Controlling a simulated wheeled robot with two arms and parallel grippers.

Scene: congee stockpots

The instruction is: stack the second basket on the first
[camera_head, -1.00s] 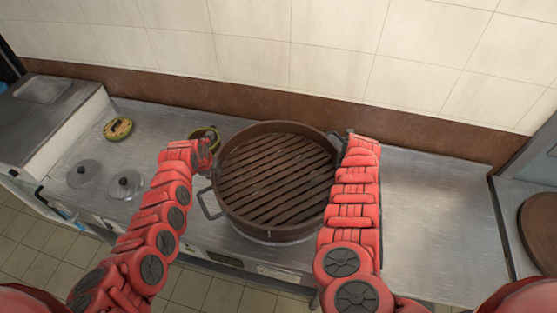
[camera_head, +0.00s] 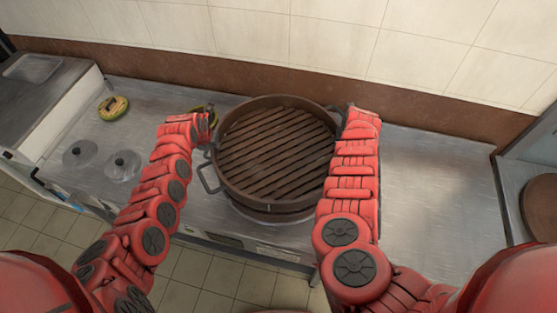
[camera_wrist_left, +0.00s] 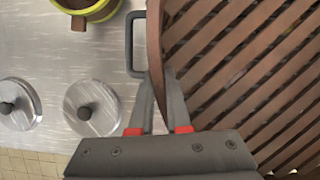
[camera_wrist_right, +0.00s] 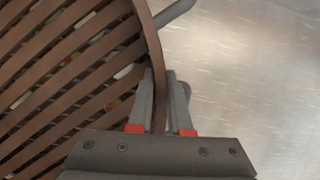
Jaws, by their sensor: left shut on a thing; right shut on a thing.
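A round brown slatted basket (camera_head: 277,155) with grey side handles is held roughly level over the counter. My left gripper (camera_head: 211,124) is shut on its left rim; the left wrist view shows the rim between the fingers (camera_wrist_left: 158,88). My right gripper (camera_head: 345,112) is shut on its right rim, between the fingers in the right wrist view (camera_wrist_right: 160,88). A second round rim (camera_head: 268,216) shows just below the held basket's front edge, mostly hidden. I cannot tell whether the two touch.
Two round metal lids (camera_head: 122,165) and a yellow-green round item (camera_head: 113,107) lie on the steel counter (camera_head: 430,190) at left. A yellow-rimmed cup (camera_wrist_left: 88,8) stands behind my left gripper. The counter at right is clear. A tiled wall (camera_head: 330,40) stands behind.

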